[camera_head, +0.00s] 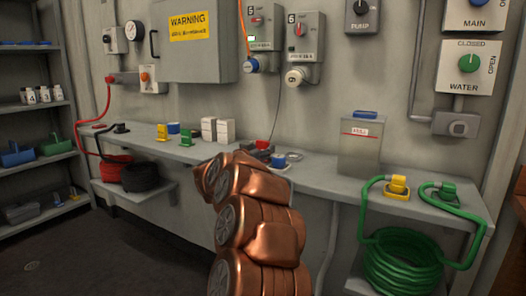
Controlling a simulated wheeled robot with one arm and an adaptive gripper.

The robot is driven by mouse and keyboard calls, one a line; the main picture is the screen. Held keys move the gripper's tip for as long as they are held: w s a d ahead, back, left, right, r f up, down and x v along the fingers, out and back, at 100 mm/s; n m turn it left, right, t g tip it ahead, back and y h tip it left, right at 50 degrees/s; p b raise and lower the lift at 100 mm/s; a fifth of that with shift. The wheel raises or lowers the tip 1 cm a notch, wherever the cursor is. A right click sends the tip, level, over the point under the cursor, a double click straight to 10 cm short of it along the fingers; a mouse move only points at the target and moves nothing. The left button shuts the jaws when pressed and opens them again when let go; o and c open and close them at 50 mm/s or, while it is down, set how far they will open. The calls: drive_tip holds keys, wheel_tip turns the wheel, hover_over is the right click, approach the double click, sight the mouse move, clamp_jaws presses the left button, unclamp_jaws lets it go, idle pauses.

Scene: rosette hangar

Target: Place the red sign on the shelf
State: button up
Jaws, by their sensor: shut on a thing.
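My copper arm rises from the bottom centre and hides part of the workbench. My gripper (260,152) shows only as a small dark shape just beyond the arm, above the workbench. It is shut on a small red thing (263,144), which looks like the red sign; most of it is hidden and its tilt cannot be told. Grey shelves (62,103) stand at the left, apart from my gripper. A yellow sign (162,133) and a green sign (187,138) stand on the workbench.
The long grey workbench (335,187) holds white boxes (225,131) and a grey bin (360,150). Red and black hoses (140,177) lie on a low ledge. Blue and green bins (17,154) fill part of the shelves.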

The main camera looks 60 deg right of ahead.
drive_tip(key=shift+f, duration=0.15)
drive_tip(key=o, duration=1.1)
drive_tip(key=shift+r, duration=0.2)
drive_tip(key=a+p, duration=0.3)
drive_tip(key=a, duration=0.9)
drive_tip(key=shift+s, duration=0.25)
